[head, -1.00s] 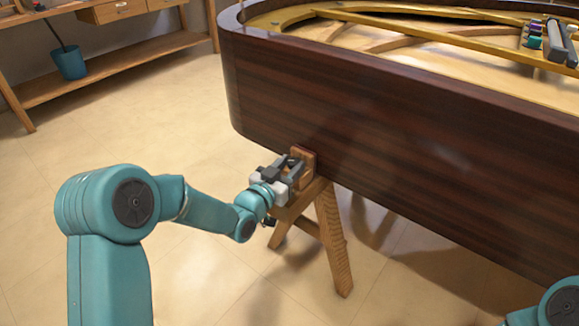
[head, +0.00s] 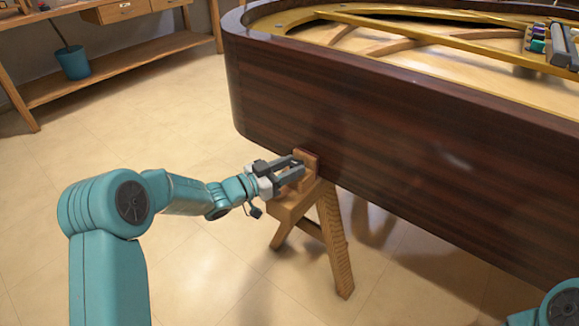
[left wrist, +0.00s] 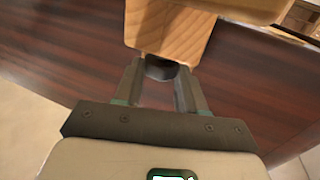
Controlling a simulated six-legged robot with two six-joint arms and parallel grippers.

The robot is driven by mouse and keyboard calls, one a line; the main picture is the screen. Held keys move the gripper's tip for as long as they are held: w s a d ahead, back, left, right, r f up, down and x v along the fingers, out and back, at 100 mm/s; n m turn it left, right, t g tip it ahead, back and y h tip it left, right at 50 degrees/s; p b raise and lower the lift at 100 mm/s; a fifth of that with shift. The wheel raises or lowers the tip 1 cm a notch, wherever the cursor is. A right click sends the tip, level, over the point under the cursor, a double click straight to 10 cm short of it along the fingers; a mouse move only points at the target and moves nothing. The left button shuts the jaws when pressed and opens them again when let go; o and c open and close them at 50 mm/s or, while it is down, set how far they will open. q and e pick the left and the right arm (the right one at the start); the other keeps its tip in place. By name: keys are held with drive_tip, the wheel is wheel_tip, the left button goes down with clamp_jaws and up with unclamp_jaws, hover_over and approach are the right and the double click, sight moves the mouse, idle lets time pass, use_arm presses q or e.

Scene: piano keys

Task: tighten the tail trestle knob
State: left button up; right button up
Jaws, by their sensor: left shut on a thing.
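The wooden tail trestle (head: 333,240) stands under the rounded tail end of the dark piano case (head: 400,150). Its upright wooden block (head: 309,158) rises beside the case; the wood also shows in the left wrist view (left wrist: 170,32). My left gripper (head: 298,171) is at this block. In the left wrist view its two fingers (left wrist: 161,84) are shut on a dark round knob (left wrist: 161,69) at the end of the wood. In the head view the gripper hides the knob. My right gripper is out of view.
The piano case fills the right side, with its gold frame (head: 400,25) open on top. A wooden bench (head: 125,75) with a blue bucket (head: 73,62) stands at the back left. The tiled floor (head: 150,130) between is clear.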

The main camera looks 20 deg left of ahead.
use_arm(q)
drive_tip(key=o, duration=1.1)
drive_tip(key=p+v, duration=0.3)
drive_tip(key=v, duration=1.3)
drive_tip(key=shift+s+a, duration=0.1)
drive_tip(key=shift+s, duration=0.05)
